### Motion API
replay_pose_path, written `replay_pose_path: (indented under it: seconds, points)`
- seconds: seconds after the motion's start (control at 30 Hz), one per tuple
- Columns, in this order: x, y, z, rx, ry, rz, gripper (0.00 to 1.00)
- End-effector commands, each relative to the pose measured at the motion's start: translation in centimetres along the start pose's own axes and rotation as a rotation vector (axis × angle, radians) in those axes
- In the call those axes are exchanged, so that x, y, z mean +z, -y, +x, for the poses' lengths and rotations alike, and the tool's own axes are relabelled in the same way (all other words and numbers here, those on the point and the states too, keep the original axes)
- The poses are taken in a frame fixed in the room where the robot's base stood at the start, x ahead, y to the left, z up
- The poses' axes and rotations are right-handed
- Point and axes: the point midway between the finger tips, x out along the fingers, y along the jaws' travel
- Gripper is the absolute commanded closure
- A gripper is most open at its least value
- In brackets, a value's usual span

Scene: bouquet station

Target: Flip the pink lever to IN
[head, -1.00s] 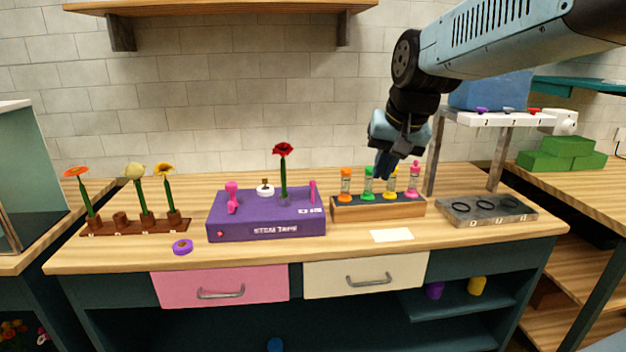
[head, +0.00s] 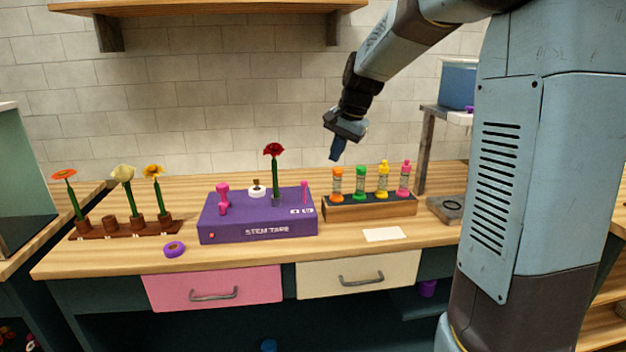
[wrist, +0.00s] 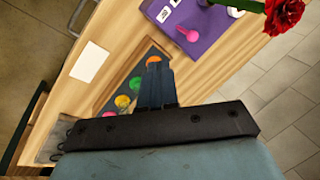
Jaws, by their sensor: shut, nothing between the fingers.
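A purple box (head: 230,222) marked "STEM TAPE" sits on the wooden bench. A thin pink lever (head: 304,193) stands near upright at its right end, above small white labels. In the wrist view the lever (wrist: 188,34) shows beside two white labels whose words I cannot read. A second, thicker pink part (head: 223,198) stands at the box's left. A red flower (head: 274,165) stands upright in the box between them. My gripper (head: 336,156) is shut and empty, in the air above the bottle rack, to the right of the lever and higher than it.
A wooden rack (head: 375,208) holds several colored bottles just right of the box. A white card (head: 385,234) and a purple tape roll (head: 174,249) lie in front. A flower stand (head: 125,230) is at left.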

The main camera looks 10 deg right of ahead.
Motion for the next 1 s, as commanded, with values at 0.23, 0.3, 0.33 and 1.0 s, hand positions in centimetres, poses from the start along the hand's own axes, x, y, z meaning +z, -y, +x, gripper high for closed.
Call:
replay_pose_path:
  seconds: [0.23,0.3,0.33,1.0]
  points:
    - [-0.7,0.5,0.7,-0.002,0.008,0.023,1.00]
    - [-0.7,0.5,0.7,-0.002,0.008,0.023,1.00]
    - [-0.7,0.5,0.7,-0.002,0.008,0.023,1.00]
    - [-0.6,0.4,7.0,0.000,0.011,0.021,1.00]
